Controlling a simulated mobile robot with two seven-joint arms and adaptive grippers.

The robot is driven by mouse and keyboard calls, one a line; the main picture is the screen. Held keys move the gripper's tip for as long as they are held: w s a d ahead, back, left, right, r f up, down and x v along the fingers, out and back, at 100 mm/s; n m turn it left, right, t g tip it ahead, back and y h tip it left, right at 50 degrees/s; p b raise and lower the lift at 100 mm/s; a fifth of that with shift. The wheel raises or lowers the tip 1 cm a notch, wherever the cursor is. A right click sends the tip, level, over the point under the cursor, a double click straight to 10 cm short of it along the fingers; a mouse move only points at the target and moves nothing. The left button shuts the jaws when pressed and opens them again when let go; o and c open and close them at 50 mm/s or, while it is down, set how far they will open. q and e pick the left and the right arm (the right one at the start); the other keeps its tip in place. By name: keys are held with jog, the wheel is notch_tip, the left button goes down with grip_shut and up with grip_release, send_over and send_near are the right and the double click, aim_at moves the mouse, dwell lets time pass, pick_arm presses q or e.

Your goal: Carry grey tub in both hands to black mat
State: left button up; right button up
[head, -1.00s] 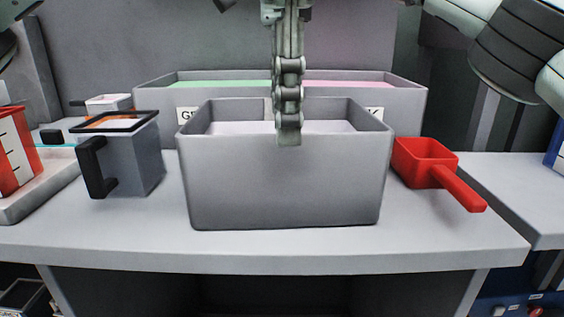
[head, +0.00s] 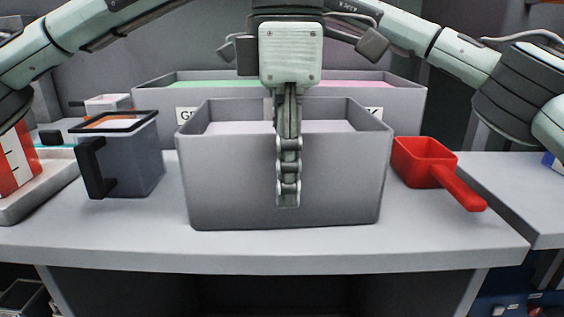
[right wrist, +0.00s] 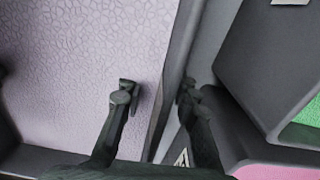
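The grey tub (head: 235,185) stands upright on the light table, with pale lilac textured material inside (right wrist: 70,60). My left gripper (head: 288,198) points down at the middle of the tub's near wall. One finger shows edge-on in front of that wall; the other is hidden, so its opening cannot be told. My right gripper (right wrist: 155,95) is open in the right wrist view, with one finger over the inside of the tub and the other beyond a tub wall, on the side towards the bin behind. In the head view it is mostly hidden. No black mat is seen.
A long grey bin (head: 410,105) with green and pink sections stands close behind the tub. A grey jug (head: 140,165) with a black handle is left of the tub, a red scoop (head: 425,160) right. The table's front strip (head: 290,252) is clear.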

pick_arm(q)
jog(key=shift+f, duration=0.35)
pick_arm(e)
jog(key=shift+f, duration=0.4)
pick_arm(q)
jog(key=shift+c, duration=0.3)
pick_arm(e)
jog(key=shift+c, duration=0.3)
pick_arm(q)
grip_shut()
pick_arm(e)
grip_shut()
jog(key=shift+r, duration=0.1)
